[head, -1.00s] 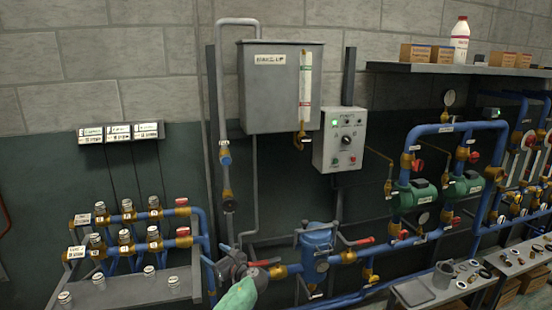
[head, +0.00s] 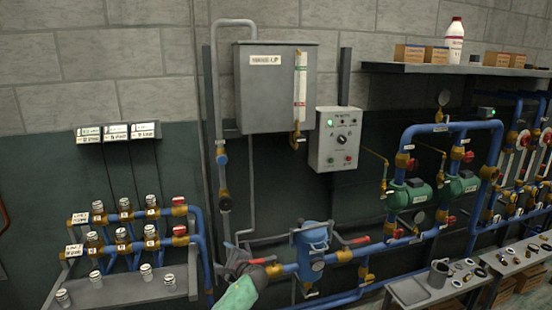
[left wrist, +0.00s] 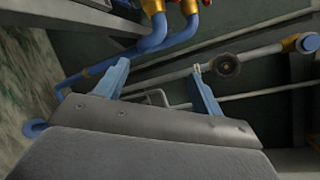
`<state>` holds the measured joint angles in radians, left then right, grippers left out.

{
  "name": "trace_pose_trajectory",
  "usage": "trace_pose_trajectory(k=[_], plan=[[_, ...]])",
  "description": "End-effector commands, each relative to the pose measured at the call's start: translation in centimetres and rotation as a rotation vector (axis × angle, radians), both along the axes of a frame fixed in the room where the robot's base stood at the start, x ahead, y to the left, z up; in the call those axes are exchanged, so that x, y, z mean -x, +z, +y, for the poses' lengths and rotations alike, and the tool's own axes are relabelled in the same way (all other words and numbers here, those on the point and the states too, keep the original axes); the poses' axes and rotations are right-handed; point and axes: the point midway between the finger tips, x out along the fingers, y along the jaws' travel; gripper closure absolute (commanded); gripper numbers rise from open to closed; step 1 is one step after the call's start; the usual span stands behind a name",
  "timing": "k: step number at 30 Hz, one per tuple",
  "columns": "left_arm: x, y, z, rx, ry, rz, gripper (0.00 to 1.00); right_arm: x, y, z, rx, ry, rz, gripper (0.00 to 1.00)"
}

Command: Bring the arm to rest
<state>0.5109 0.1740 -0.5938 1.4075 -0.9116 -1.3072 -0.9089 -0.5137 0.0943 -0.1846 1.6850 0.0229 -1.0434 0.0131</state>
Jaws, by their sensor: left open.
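My left arm with its green sleeve comes in from the bottom of the head view. Its grey left gripper (head: 236,252) is in front of the pipework, near a red-handled valve (head: 262,260) left of the blue strainer-like vessel (head: 314,238). In the left wrist view the two pale blue fingers (left wrist: 160,66) stand wide apart with nothing between them. Behind them are a grey pipe and a round dark knob (left wrist: 228,65); I cannot tell how far off they are. My right gripper does not show.
A grey make-up tank (head: 275,95) and a control box (head: 338,139) with a green light hang on the wall. A valve manifold (head: 125,228) stands at the left. Green pumps (head: 410,196) and a bench (head: 440,288) with small parts are at the right.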

Motion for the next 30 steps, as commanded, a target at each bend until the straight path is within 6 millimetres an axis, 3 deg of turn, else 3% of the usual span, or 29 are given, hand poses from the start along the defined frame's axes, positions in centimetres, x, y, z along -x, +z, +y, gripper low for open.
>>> trace_pose_trajectory(k=[8, 11, 14, 20, 30], plan=[[-1.1, 0.0, -1.8, 0.570, 0.000, -0.193, 0.32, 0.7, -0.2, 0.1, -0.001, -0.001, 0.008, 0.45], [-0.5, -1.2, -2.5, 0.770, 0.024, -0.229, 0.32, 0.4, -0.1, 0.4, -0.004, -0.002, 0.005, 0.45], [0.9, -3.6, -3.3, 0.987, 0.069, -0.246, 0.32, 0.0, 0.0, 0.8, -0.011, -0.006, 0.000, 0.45], [5.5, -9.9, -4.4, 1.334, 0.200, -0.231, 0.32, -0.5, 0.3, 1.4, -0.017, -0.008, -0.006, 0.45], [17.6, -22.3, -4.5, 1.644, 0.449, -0.111, 0.32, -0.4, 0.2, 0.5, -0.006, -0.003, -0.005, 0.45]])
